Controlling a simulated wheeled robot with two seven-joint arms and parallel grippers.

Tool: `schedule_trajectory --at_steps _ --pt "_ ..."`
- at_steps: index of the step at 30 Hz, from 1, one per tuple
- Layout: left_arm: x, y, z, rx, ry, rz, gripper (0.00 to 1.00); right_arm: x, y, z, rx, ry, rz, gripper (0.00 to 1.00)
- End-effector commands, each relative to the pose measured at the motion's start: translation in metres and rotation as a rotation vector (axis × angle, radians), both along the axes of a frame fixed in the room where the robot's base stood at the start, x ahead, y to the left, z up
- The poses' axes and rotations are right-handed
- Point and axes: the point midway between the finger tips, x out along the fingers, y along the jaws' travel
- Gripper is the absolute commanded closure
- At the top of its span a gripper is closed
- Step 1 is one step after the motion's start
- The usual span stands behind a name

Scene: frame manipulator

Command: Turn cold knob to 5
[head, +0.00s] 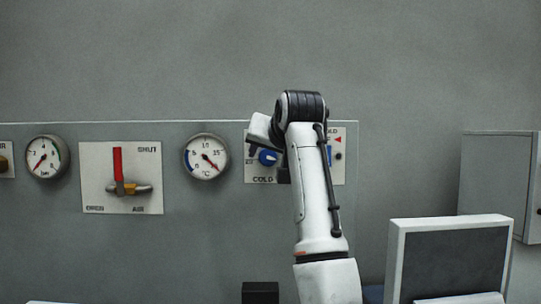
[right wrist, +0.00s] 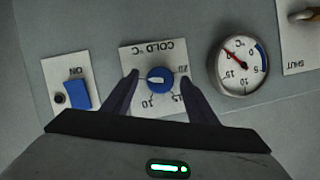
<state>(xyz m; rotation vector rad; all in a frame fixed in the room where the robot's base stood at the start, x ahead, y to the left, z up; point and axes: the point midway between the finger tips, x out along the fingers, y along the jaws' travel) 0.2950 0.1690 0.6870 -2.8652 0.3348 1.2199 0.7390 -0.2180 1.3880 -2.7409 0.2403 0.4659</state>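The cold knob (right wrist: 160,80) is a round blue knob with a white mark, on a white plate (right wrist: 152,52) labelled COLD °C. The right wrist view shows it upside down, with 10, 15 and 20 readable; the left part of the scale is covered by a finger. The mark appears to lie on the knob's left half there. My right gripper (right wrist: 160,95) is open, its dark fingers on both sides of the knob; I cannot tell if they touch it. In the head view the knob (head: 267,157) shows beside my right wrist, which hides part of the plate. My left gripper is not in view.
A blue ON switch (right wrist: 76,95) sits beside the knob plate. A temperature gauge (head: 206,157) is on its other side in the head view. A red-handled valve (head: 118,165) and a pressure gauge (head: 46,157) are further left. A grey-faced box (head: 450,258) stands at lower right.

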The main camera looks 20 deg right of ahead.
Motion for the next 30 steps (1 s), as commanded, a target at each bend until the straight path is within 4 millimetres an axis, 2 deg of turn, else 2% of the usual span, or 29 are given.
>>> schedule_trajectory --at_steps 8,21,25,30 --pt "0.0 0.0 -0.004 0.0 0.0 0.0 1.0 -0.007 0.001 0.004 -0.002 -0.005 0.0 0.47" --pt "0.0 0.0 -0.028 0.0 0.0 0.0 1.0 -0.081 0.01 0.03 -0.001 -0.005 0.001 0.47" --pt "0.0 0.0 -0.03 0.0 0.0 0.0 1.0 -0.092 0.011 0.035 -0.001 -0.003 0.0 0.47" --pt "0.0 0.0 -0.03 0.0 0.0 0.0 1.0 -0.097 0.011 0.036 -0.001 -0.001 0.0 0.47"
